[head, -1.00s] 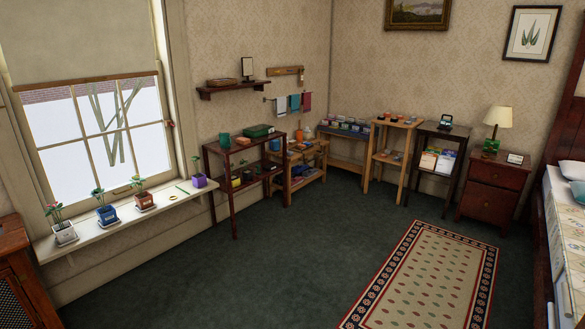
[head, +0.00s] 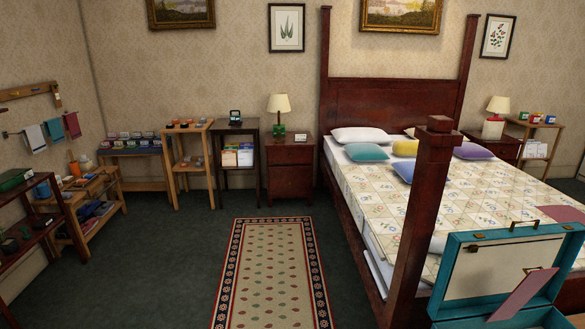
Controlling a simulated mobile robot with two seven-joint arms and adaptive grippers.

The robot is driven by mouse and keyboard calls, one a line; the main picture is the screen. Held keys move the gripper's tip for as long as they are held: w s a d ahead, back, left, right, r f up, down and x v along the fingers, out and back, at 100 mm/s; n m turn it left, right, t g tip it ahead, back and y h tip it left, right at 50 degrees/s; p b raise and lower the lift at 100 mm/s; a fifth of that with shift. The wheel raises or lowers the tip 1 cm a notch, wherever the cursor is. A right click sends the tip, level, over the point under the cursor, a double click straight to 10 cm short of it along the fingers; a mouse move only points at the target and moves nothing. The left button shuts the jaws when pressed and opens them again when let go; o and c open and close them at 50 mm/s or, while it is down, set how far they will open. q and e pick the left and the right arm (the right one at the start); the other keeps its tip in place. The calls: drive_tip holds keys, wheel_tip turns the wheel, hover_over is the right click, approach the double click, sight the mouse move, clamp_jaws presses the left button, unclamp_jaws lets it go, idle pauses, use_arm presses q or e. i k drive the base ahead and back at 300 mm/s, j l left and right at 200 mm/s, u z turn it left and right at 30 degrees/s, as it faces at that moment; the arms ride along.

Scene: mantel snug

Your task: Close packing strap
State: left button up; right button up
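A teal suitcase (head: 451,281) stands open at the lower right, near the foot of the bed. Its lid is raised, with a pale lining (head: 500,266) facing me. A flat pinkish strap or panel (head: 524,293) slants across the front of the opening; I cannot tell whether this is the packing strap. The lower part of the case is cut off by the picture's bottom edge. Neither of my grippers is in view.
A dark red bedpost (head: 412,220) rises just left of the suitcase. The bed (head: 440,190) with a floral quilt is behind it. A patterned rug (head: 275,270) lies on clear floor in the middle. Shelves and small tables (head: 187,165) line the left and back walls.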

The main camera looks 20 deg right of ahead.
sight(534, 280)
drive_tip(key=i+z, duration=0.2)
drive_tip(key=z, duration=0.25)
drive_tip(key=i+j+z, duration=0.1)
drive_tip(key=z, duration=0.35)
drive_tip(key=i+j+z, duration=0.2)
drive_tip(key=z, duration=0.3)
drive_tip(key=i+j+z, duration=0.2)
drive_tip(key=z, duration=0.15)
drive_tip(key=i+j+z, duration=0.15)
drive_tip(key=z, duration=0.2)
drive_tip(key=i+j+z, duration=0.1)
drive_tip(key=j+z, duration=0.3)
drive_tip(key=i+j+z, duration=0.15)
drive_tip(key=j+z, duration=0.25)
drive_tip(key=i+j+z, duration=0.1)
drive_tip(key=j+z, duration=0.25)
